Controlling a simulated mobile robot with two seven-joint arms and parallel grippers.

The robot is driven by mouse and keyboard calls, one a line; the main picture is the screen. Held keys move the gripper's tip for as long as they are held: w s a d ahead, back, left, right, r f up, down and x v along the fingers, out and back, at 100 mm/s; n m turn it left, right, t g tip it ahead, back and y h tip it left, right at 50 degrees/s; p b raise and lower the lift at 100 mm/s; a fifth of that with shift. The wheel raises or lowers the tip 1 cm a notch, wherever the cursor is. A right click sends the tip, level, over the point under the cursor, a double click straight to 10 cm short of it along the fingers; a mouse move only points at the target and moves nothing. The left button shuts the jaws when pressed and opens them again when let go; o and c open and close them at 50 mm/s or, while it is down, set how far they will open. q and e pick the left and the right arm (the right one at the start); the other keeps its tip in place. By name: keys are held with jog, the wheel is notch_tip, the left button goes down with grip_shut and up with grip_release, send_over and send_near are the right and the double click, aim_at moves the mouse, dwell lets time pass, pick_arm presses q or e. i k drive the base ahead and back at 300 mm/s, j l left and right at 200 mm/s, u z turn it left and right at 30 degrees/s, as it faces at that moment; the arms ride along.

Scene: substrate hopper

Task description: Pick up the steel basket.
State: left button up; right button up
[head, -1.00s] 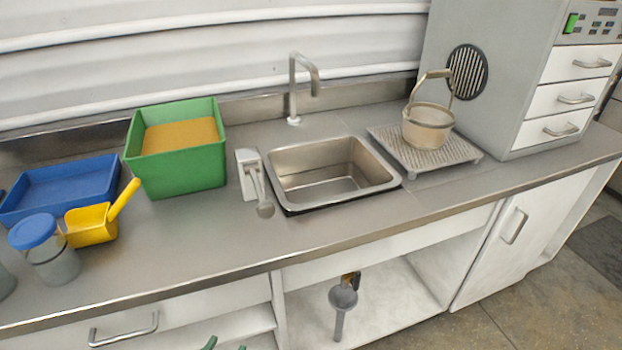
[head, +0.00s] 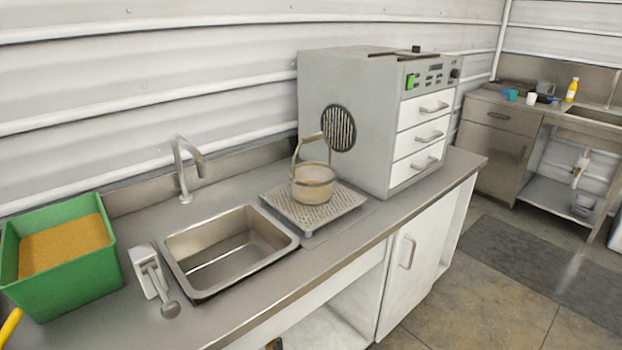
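The steel basket (head: 314,186) is a small round basket with a tall arched handle (head: 309,146). It stands upright on a perforated metal drain tray (head: 339,202), to the right of the sink. Its handle is raised above the rim. Neither of my grippers shows in the head view, and nothing is touching the basket.
The sink (head: 230,246) with its tap (head: 186,168) lies left of the tray. A grey drawer cabinet (head: 372,124) stands close behind and right of the basket. A green bin (head: 110,262) of tan material is at left. The floor (head: 450,290) at right is clear.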

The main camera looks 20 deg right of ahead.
aim_at(313, 167)
jog(key=l+u, duration=0.15)
jog(key=u, duration=0.2)
jog(key=l+u, duration=0.15)
jog(key=u, duration=0.2)
jog(key=l+u, duration=0.2)
jog(key=l, duration=0.25)
jog(key=k+l+u, duration=0.1)
jog(key=l+u, duration=0.15)
jog(key=l, duration=0.2)
